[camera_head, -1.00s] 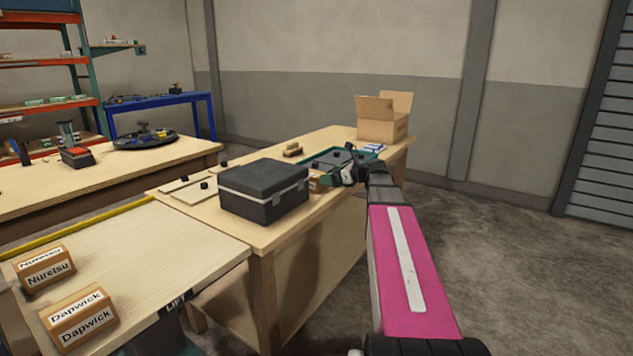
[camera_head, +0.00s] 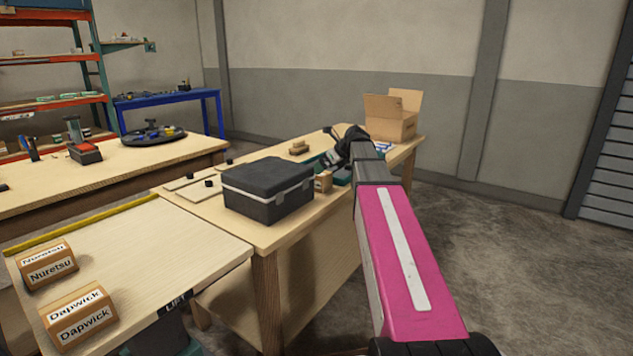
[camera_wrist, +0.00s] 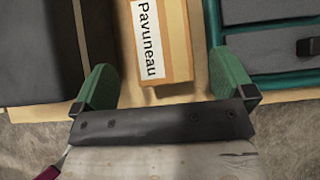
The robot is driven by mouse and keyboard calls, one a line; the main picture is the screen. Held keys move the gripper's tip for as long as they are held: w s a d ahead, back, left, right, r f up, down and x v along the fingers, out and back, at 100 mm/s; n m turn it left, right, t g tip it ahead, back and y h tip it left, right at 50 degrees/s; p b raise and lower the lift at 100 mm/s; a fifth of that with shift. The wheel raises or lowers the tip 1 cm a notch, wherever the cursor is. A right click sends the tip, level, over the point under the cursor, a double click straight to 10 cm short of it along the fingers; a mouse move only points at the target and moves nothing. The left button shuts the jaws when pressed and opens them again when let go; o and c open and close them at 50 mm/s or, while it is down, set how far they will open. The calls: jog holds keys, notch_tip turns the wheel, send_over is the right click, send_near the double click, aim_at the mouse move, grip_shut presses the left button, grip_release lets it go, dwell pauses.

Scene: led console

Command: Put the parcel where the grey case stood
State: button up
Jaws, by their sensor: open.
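A small brown parcel (camera_wrist: 165,45) with a white label reading "Pavuneau" lies between the fingers of my gripper (camera_wrist: 163,68) in the wrist view. The fingers are open, with a gap on each side of it. In the head view this parcel (camera_head: 323,181) shows just right of the dark grey case (camera_head: 268,192). The case, with a pale band around it, stands on the wooden table; its side also shows at the left of the wrist view (camera_wrist: 30,50). In the head view my gripper (camera_head: 340,150) is partly hidden by my arm.
An open cardboard box (camera_head: 390,122) stands at the table's far end. Parcels marked Nuretsu (camera_head: 47,266) and Dapwick (camera_head: 80,318) rest on a nearer table (camera_head: 160,250) with clear space beside them.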

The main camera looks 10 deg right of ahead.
aim_at(316, 180)
jog(key=shift+x, duration=3.2)
jog(key=shift+w+r, duration=0.1)
jog(key=shift+r, duration=0.05)
jog(key=shift+c, duration=0.3)
jog(key=c, duration=1.2)
jog(key=shift+r, duration=0.15)
jog(key=shift+c, duration=0.2)
